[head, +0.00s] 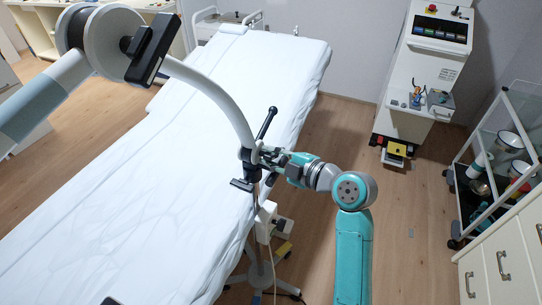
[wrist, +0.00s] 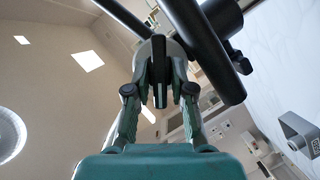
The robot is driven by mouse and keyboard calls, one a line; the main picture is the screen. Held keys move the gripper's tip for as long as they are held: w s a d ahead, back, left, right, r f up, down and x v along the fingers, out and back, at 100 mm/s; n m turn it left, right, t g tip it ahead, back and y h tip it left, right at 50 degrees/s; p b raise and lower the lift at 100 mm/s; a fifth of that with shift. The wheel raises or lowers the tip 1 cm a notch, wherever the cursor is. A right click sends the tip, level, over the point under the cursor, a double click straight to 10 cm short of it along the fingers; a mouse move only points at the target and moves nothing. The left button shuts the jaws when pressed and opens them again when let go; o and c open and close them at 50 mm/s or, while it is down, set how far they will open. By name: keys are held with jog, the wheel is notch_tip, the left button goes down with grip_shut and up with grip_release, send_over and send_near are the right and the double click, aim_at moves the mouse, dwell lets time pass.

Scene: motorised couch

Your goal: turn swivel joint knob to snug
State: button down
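The swivel joint (head: 250,158) is a dark clamp at the lower end of a curved white arm (head: 222,92), beside the couch. A long black lever (head: 266,123) rises from it. My gripper (head: 268,156) is at the joint, coming from the right. In the wrist view, a narrow black knob (wrist: 160,72) stands between the tips of my gripper (wrist: 161,68). The green fingers lie close on both sides of it; I cannot tell whether both touch it. Black bars (wrist: 205,45) cross just beyond the fingertips.
The white-sheeted couch (head: 150,190) fills the left and middle. A large round joint with a black handle (head: 152,48) hangs at upper left. A white console (head: 425,75) stands at the back right, a glass-shelved trolley (head: 505,130) at the right. Floor between them is mostly clear.

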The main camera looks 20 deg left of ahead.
jog(key=shift+w+m+g, duration=0.1)
jog(key=shift+m+g, duration=0.4)
jog(key=shift+m, duration=0.2)
jog(key=c, duration=1.3)
grip_release()
jog(key=shift+d, duration=0.1)
jog(key=v, duration=1.2)
jog(key=shift+r, duration=0.1)
